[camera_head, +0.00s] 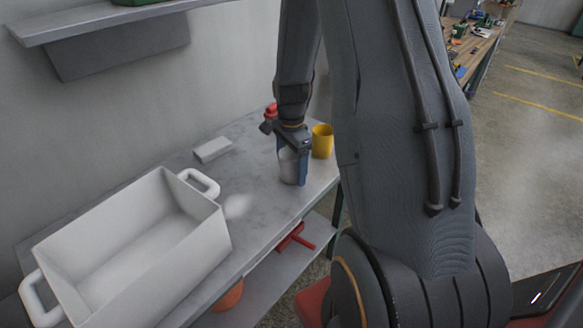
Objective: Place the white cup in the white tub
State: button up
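The white tub (215,235) stands on the left part of the grey table, with a handle at each end, and its visible inside looks empty. A pale grey-white cup (287,167) stands upright near the table's right end. My gripper (291,150) points down right at this cup and overlaps its top. A blue part (303,170) shows against the cup's right side; I cannot tell whether it is another cup or part of something else. The fingertips are not clear, so I cannot tell whether they hold the cup.
A yellow cup (322,141) stands close to the right of my gripper. A red-topped item (270,113) is behind it. A light block (212,150) lies near the wall. Bare table (253,178) lies between tub and cup. A shelf (85,25) overhangs at upper left.

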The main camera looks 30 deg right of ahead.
jog(key=c, duration=1.2)
jog(key=shift+o, duration=0.2)
jog(key=shift+r, duration=0.15)
